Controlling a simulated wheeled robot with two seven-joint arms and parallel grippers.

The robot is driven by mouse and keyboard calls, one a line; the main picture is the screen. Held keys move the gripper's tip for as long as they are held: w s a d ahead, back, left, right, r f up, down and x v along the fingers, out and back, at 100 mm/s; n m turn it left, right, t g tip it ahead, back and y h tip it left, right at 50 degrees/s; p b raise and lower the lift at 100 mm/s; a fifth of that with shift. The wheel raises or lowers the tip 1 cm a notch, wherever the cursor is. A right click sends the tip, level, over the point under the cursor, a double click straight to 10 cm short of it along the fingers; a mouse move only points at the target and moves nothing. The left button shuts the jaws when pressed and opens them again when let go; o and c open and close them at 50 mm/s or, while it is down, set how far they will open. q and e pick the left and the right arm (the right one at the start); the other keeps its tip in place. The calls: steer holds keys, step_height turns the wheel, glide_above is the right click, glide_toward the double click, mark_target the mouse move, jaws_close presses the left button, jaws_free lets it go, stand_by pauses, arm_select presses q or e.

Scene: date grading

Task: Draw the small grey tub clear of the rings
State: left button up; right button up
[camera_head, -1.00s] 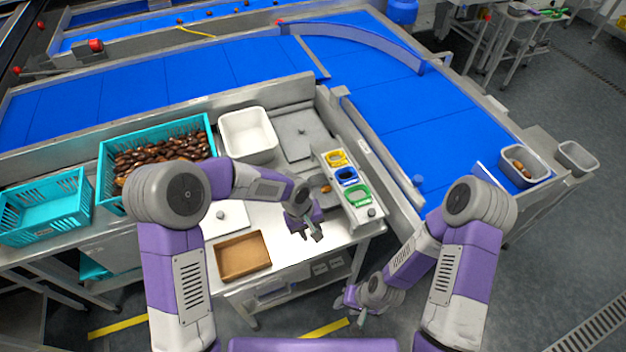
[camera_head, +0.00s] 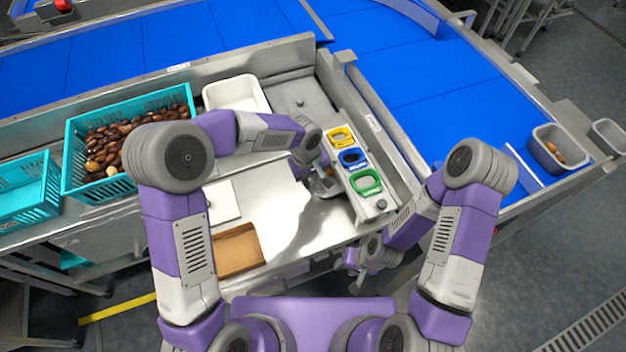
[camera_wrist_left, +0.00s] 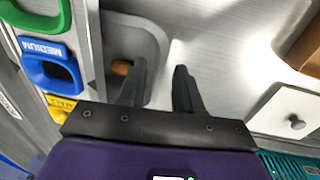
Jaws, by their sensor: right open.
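The small grey tub (camera_head: 325,190) stands on the steel bench just left of the ring holder, partly hidden by my left gripper (camera_head: 319,172). In the left wrist view the tub (camera_wrist_left: 155,42) has a brown date (camera_wrist_left: 122,67) inside. My left gripper (camera_wrist_left: 160,68) is open there, one finger over the tub's inside and the other outside its wall. I cannot tell whether they touch it. The yellow ring (camera_head: 340,137), blue ring (camera_head: 351,158) and green ring (camera_head: 367,183) sit in a row on the holder. My right gripper (camera_head: 358,280) is open and empty, low beside the bench.
A white tub (camera_head: 236,108) and a teal crate of dates (camera_head: 75,165) stand at the left. A wooden tray (camera_head: 236,250) lies near the front. The bench between tray and ring holder is clear. Two other grey tubs (camera_head: 540,158) (camera_head: 610,150) stand at the far right.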

mark_target(316, 191)
stand_by(0.3)
arm_select(q)
steer(key=shift+w+d+f+b, duration=0.15)
steer(key=shift+f+b, duration=0.1)
steer(key=shift+f, duration=1)
steer(key=shift+d+f+b, duration=0.15)
steer(key=shift+f+b, duration=0.1)
steer(key=shift+f, duration=1)
steer(key=shift+w+d+f+b, duration=0.15)
steer(key=shift+f+b, duration=0.1)
steer(key=shift+f, duration=1)
steer(key=shift+s, duration=0.1)
jaws_close()
